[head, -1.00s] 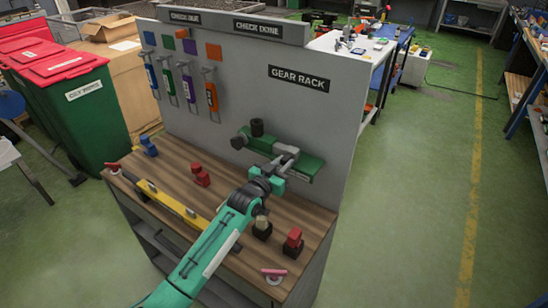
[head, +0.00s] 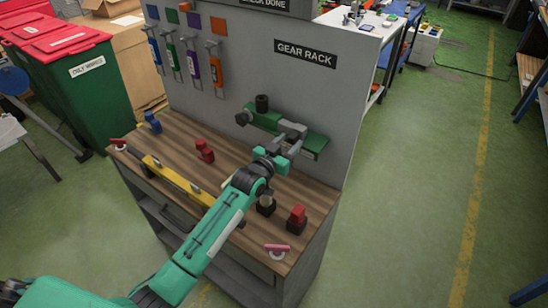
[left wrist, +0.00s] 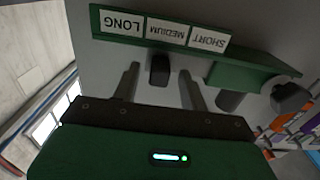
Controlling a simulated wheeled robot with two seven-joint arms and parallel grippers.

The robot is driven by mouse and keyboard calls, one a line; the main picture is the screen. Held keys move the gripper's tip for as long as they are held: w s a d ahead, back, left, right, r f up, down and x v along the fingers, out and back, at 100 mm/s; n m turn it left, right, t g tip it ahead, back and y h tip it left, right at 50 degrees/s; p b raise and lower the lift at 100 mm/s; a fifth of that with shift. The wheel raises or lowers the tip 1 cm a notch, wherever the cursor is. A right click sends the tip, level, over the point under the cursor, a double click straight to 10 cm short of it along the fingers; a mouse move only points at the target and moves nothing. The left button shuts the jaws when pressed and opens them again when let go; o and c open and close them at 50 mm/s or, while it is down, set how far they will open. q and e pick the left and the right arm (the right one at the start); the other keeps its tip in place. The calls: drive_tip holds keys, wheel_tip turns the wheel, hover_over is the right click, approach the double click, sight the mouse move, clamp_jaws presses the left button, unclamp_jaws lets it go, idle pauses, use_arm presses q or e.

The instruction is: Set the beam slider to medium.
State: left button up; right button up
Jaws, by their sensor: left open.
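A green beam rail (head: 313,146) is fixed to the grey panel below the GEAR RACK sign. In the left wrist view the green rail (left wrist: 120,43) carries upside-down labels LONG (left wrist: 121,24), MEDIUM (left wrist: 167,32) and SHORT (left wrist: 208,40). A dark knob (left wrist: 159,71), seemingly the slider, shows below the left part of the MEDIUM label. My left gripper (head: 290,136) is at the rail. In the left wrist view my left gripper (left wrist: 158,84) is open, one finger on each side of the knob, with visible gaps. Its exact setting is unclear. My right gripper is not in view.
A dark knob (head: 262,103) stands at the rail's left part. Below is a wooden bench top (head: 235,155) with a yellow level (head: 178,181), red blocks (head: 205,150) and (head: 297,216), and a pink-handled item (head: 276,248). Coloured tools hang on the panel at left. Floor is clear at right.

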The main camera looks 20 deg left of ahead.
use_arm(q)
drive_tip(key=b+v, duration=0.2)
drive_tip(key=v, duration=1)
drive_tip(key=shift+s+b, duration=0.3)
drive_tip(key=shift+a+f, duration=0.1)
drive_tip(key=s+f+g+y, duration=0.3)
drive_tip(key=s+f+g, duration=0.3)
drive_tip(key=s+f, duration=0.55)
drive_tip(key=s+a+f+n+g+y, duration=0.1)
drive_tip(key=s+a+g, duration=0.15)
drive_tip(key=s, duration=0.45)
drive_tip(key=s+a+f+g+y, duration=0.1)
drive_tip(key=s+f+g, duration=0.15)
drive_tip(key=s, duration=0.45)
drive_tip(key=s+a+f+n+g+y, duration=0.1)
drive_tip(key=s+g, duration=0.2)
drive_tip(key=s, duration=0.4)
wheel_tip(320, 180, down, 31)
drive_tip(key=s+a+f+g, duration=0.2)
drive_tip(key=s+a+f, duration=0.1)
drive_tip(key=s+f, duration=1.5)
drive_tip(key=shift+s+a+f+m, duration=0.15)
drive_tip(key=shift+s+f+m, duration=0.2)
drive_tip(key=shift+s, duration=0.55)
